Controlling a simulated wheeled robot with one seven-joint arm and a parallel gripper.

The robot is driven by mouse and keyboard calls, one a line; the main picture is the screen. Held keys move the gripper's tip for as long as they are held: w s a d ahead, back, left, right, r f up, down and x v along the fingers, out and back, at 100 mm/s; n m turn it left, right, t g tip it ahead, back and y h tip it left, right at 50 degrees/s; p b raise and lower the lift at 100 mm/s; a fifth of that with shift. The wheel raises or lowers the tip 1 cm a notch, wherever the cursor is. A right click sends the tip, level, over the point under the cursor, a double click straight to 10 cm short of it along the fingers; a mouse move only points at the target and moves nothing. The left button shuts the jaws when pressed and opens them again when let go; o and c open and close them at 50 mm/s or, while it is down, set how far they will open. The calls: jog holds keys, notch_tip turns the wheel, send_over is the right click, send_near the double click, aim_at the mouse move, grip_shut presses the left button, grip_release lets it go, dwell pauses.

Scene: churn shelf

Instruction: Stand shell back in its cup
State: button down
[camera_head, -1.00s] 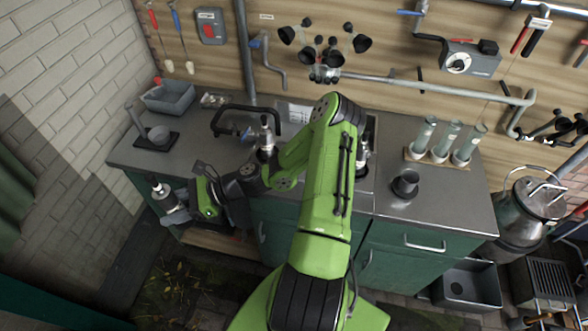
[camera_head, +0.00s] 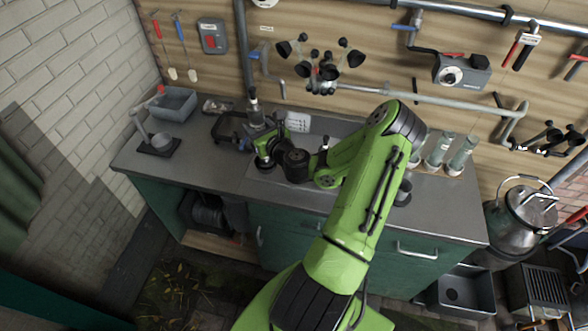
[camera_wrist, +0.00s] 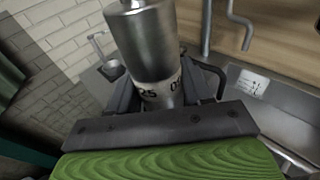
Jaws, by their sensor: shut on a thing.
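A metal shell, a shiny cylinder with a white lettered band at its lower end, stands between my jaws in the wrist view (camera_wrist: 142,45). My gripper (camera_wrist: 155,98) is shut on it around the lower part. In the head view the shell (camera_head: 254,108) shows roughly upright with a dark top, above my gripper (camera_head: 262,138) over the back of the counter. A dark cup (camera_head: 404,193) stands on the right counter, partly behind my arm. I cannot tell whether it is the shell's own cup.
Glass tubes (camera_head: 463,152) stand in white holders at the back right. A small metal upright (camera_head: 325,144) shows beside my arm. A dark bent frame (camera_head: 228,128) lies left of my gripper. A grey basin (camera_head: 175,103) is at the back left. The front-left counter (camera_head: 205,165) is clear.

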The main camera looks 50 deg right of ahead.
jog(key=s+d+r+m+g+h+b, duration=0.2)
jog(key=s+d+m+h, duration=0.25)
jog(key=d, duration=0.25)
jog(key=shift+g+h, duration=0.6)
jog(key=shift+h, duration=0.25)
jog(key=f+b, duration=0.6)
jog(key=d+f+b, duration=0.1)
jog(key=f+b, duration=0.6)
jog(key=s+d+f+b, duration=0.1)
jog(key=f+b, duration=0.6)
jog(key=shift+s+d+f, duration=0.1)
jog(key=shift+r, duration=0.25)
jog(key=shift+c, duration=2.4)
grip_release()
jog(key=shift+f, duration=0.15)
